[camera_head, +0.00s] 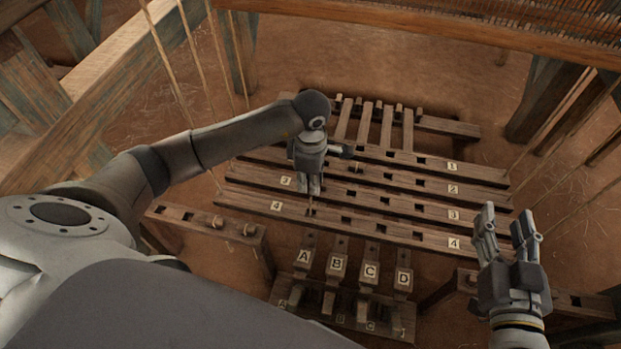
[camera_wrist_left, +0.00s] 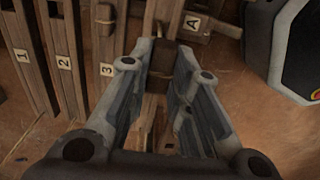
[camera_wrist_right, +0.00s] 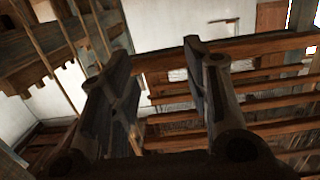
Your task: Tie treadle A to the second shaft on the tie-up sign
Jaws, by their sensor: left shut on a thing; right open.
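My left gripper (camera_head: 314,190) points down over the labelled wooden bars, near the left end of bar 4 (camera_head: 395,233). It is shut on a small brown wooden peg (camera_wrist_left: 160,60), mostly hidden by the fingers. A thin pale cord-like piece shows just past it. Treadle A (camera_head: 304,258) is below bar 4, just toward me from the left gripper; its label also shows in the left wrist view (camera_wrist_left: 193,23). Bar 2 (camera_head: 420,185) lies two bars beyond bar 4. My right gripper (camera_head: 506,222) is open and empty, raised at the right. The tie-up sign cannot be made out.
Treadles B (camera_head: 337,265), C (camera_head: 371,270) and D (camera_head: 403,278) stand beside A. A side rail (camera_head: 180,214) at left carries round pegs. Bars 1 (camera_head: 430,165) and 3 (camera_head: 415,206) lie parallel to the others. Loom posts and hanging cords flank both sides.

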